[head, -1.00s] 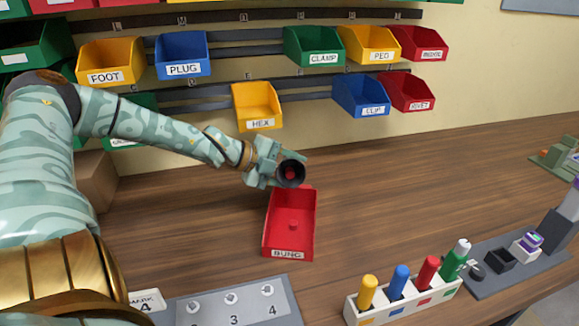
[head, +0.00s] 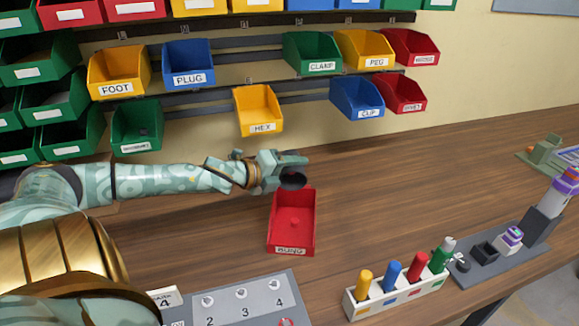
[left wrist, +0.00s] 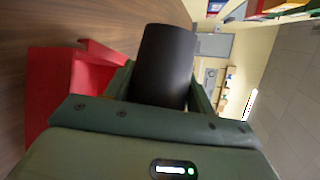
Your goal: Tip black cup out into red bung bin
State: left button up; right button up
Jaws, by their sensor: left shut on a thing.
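The black cup (head: 292,182) is held tilted over the back end of the red bin labelled BUNG (head: 291,249). Its dark round end shows as a flattened oval; I cannot make out what is inside it. My left gripper (head: 287,170) is shut on the cup. In the left wrist view the cup's smooth black side (left wrist: 164,65) stands between the fingers, with the red bin (left wrist: 62,85) beyond at the left. A small red piece (head: 294,223) lies on the bin's floor. My right gripper is not in view.
Coloured bins hang on rails behind, with the yellow HEX bin (head: 258,107) near my left gripper. A grey numbered board (head: 225,297) and a white rack of coloured pegs (head: 385,299) stand in front.

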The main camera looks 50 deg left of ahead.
aim_at(302, 172)
pick_arm(q)
jog(key=shift+s+d+r+m+t+p, duration=0.2)
jog(key=shift+r+m+t+p, duration=0.1)
jog(key=shift+m+p, duration=0.15)
jog(key=shift+s+d+f+m+t+y, duration=0.1)
jog(key=shift+d+m+t+y, duration=0.05)
jog(key=shift+m+t+y, duration=0.2)
jog(key=shift+s+d+m+t, duration=0.15)
jog(key=shift+m+t, duration=0.1)
jog(key=shift+m, duration=0.15)
jog(key=shift+s+d+m+t+b, duration=0.4)
jog(key=shift+m+t+b, duration=0.25)
jog(key=shift+m, duration=0.25)
jog(key=shift+s+d+r+m+t+b, duration=0.2)
jog(key=shift+d+m+t+b, duration=0.15)
jog(key=shift+m+b, duration=0.2)
jog(key=shift+s+d+r+m+t+b, duration=0.2)
jog(key=shift+d+m+t+b, duration=0.1)
jog(key=shift+m+b, duration=0.25)
